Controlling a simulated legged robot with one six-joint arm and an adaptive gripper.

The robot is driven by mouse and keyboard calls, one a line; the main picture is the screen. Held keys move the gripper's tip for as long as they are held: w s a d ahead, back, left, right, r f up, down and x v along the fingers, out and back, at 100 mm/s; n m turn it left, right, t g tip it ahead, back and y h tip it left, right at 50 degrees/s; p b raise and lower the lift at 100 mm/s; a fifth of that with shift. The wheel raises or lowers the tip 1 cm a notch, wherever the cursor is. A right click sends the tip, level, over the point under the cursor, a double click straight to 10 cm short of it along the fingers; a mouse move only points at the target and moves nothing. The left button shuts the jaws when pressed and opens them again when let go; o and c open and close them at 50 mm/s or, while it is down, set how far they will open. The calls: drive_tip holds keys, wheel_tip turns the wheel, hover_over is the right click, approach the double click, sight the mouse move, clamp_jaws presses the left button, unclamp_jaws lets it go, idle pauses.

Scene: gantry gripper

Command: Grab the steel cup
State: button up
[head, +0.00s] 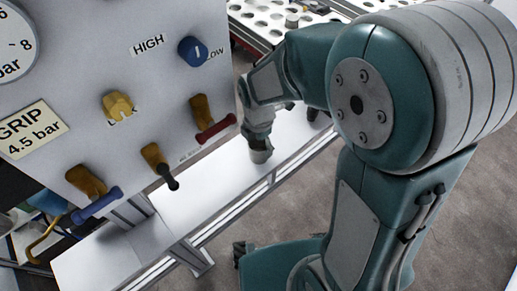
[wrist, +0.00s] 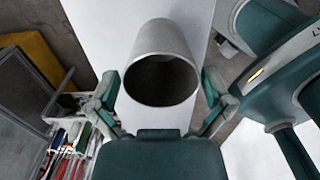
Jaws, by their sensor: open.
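The steel cup (wrist: 163,38) is a plain grey cylinder in the wrist view, with its open, dark mouth towards the camera. It stands on a white narrow shelf (head: 205,185). My gripper (wrist: 160,78) is open, with one finger on each side of the cup's near rim and small gaps visible. In the head view, my gripper (head: 259,136) reaches down over the shelf beside the panel, and the cup (head: 261,155) shows just below it, partly hidden by the fingers. I cannot tell whether either finger touches it.
A grey panel (head: 150,80) with a gauge, a blue knob and several valve handles stands close left of my arm. A perforated tray (head: 268,18) lies behind. A crate of tools (wrist: 72,150) shows at lower left in the wrist view.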

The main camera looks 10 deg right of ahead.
drive_tip(key=shift+f, duration=0.85)
drive_tip(key=c, duration=1)
drive_tip(key=shift+r, duration=0.15)
